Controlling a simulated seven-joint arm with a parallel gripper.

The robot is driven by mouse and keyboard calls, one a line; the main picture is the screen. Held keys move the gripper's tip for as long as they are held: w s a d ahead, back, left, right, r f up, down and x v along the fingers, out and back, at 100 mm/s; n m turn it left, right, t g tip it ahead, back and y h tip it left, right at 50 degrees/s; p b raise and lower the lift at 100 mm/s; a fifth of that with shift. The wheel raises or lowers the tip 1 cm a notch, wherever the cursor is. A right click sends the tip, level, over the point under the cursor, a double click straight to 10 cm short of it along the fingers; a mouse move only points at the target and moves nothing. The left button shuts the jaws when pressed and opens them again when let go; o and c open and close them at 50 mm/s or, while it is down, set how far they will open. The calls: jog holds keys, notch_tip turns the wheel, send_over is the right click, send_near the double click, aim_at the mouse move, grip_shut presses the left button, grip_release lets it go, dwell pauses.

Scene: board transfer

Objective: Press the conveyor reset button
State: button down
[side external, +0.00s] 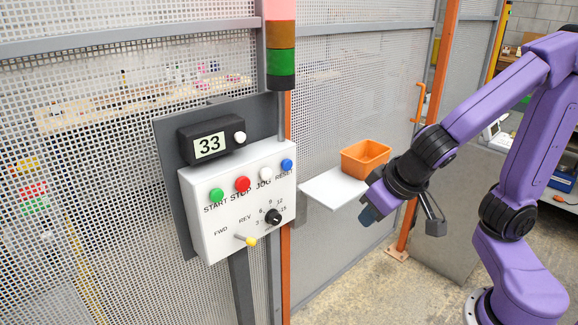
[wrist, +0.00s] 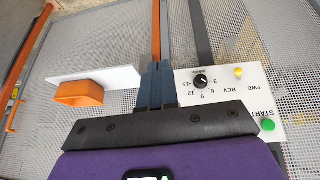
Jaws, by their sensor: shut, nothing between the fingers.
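The blue RESET button (side external: 287,165) is at the right end of the button row on the white control box (side external: 225,235). To its left are the white JOG button (side external: 265,173), the red STOP button (side external: 242,184) and the green START button (side external: 217,195). My gripper (side external: 368,214) is shut and empty, to the right of the box and apart from it, lower than the RESET button. In the wrist view my gripper's fingers (wrist: 157,68) are together. The box (wrist: 222,77) appears upside down there, with START (wrist: 267,124) showing; RESET is not visible.
A selector knob (side external: 274,217) and a yellow-tipped lever (side external: 249,240) project from the box. A black display reading 33 (side external: 209,144) sits above. A white shelf (side external: 325,190) with an orange bin (side external: 365,157) is near my gripper. An orange post (side external: 286,275) stands between box and shelf.

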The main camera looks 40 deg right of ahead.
aim_at(287, 165)
jog(key=w+a+r+m+t, duration=0.2)
jog(key=w+r+m+t, duration=0.1)
jog(key=w+m, duration=0.3)
jog(key=shift+w+a+r+m+t, duration=0.3)
jog(key=shift+w+a+r+m, duration=0.1)
jog(key=shift+m, duration=0.7)
jog(key=w, duration=0.8)
jog(key=shift+w, duration=0.4)
jog(key=shift+w, duration=0.1)
dwell(1.2)
jog(key=shift+w, duration=0.3)
jog(key=shift+w, duration=0.45)
dwell(0.8)
jog(key=shift+s, duration=0.9)
